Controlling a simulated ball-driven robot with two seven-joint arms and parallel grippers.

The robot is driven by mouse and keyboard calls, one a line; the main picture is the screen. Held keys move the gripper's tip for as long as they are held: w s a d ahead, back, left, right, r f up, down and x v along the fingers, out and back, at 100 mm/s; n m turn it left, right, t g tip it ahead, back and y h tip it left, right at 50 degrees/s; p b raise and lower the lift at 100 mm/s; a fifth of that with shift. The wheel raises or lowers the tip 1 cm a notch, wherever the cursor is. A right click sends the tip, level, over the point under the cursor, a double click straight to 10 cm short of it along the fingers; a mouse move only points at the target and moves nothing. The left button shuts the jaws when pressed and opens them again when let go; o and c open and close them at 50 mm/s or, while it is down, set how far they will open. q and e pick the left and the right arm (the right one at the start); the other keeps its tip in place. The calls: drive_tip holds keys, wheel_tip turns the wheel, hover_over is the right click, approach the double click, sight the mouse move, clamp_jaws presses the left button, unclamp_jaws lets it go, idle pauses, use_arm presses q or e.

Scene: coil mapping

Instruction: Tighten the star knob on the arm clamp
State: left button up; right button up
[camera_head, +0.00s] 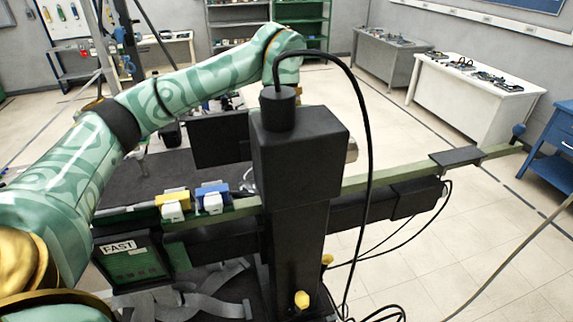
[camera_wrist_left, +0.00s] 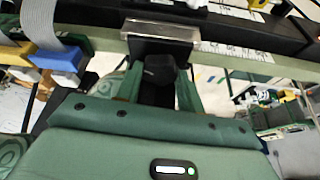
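My left arm reaches in from the left in the head view, and its wrist (camera_head: 289,55) is above and behind a black box on a post. The post hides its gripper there. In the left wrist view the two green fingers of my left gripper (camera_wrist_left: 158,66) stand on either side of a dark knob-like part (camera_wrist_left: 160,72), which looks like the star knob. It sits below a black clamp-like block with a clear plate (camera_wrist_left: 160,30). I cannot tell whether the fingers press on the knob. My right gripper is not in view.
The black box (camera_head: 300,150) on its post stands at the middle, with a cable looping beside it. A long green rail (camera_head: 385,178) runs across. Yellow (camera_head: 172,199) and blue (camera_head: 212,188) blocks sit on its left part. The floor at the right is mostly clear, with trailing cables.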

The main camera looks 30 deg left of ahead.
use_arm(q)
drive_tip(key=shift+r+m, duration=0.1)
drive_tip(key=shift+m, duration=0.2)
drive_tip(key=m, duration=0.1)
drive_tip(key=m+y, duration=0.1)
drive_tip(key=m, duration=0.1)
drive_tip(key=shift+w+d+m+g, duration=0.15)
drive_tip(key=shift+m+g, duration=0.15)
drive_tip(key=shift+d+m+y, duration=0.15)
drive_tip(key=shift+m+y, duration=0.75)
drive_tip(key=shift+m, duration=0.8)
drive_tip(key=o, duration=1)
drive_tip(key=v, duration=1.6)
drive_tip(key=shift+w, duration=0.4)
